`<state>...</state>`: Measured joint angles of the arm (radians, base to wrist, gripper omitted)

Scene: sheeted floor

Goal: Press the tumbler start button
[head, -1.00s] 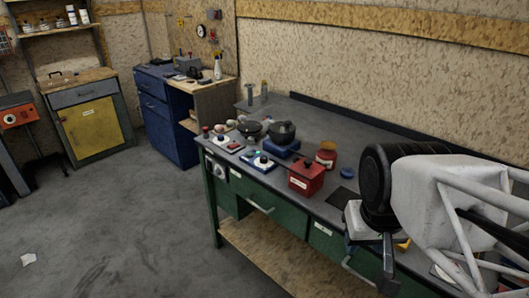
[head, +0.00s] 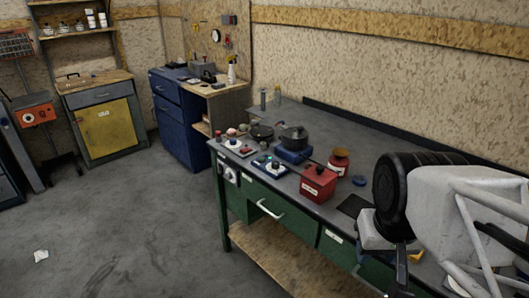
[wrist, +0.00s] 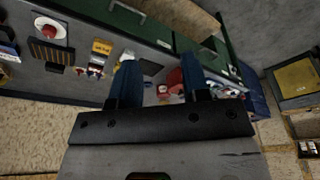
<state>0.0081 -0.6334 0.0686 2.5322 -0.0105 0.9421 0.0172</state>
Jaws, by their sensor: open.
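A dark round tumbler-like drum (head: 293,137) sits on a blue base (head: 292,154) on the green workbench in the head view. Just in front of it is a small control box (head: 264,168) with a green spot and small knobs on top. I cannot tell which control is the start button. My gripper (wrist: 158,78) shows in the wrist view with its two blue fingers apart and nothing between them. In the head view my arm is at the right, over the bench's near end, well apart from the drum and control box.
A red box (head: 318,184) and a reddish-brown jar (head: 339,162) stand on the bench between my arm and the drum. A dark pan (head: 261,132) is left of the drum. The back of the bench top (head: 345,140) and the floor (head: 150,215) are largely clear.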

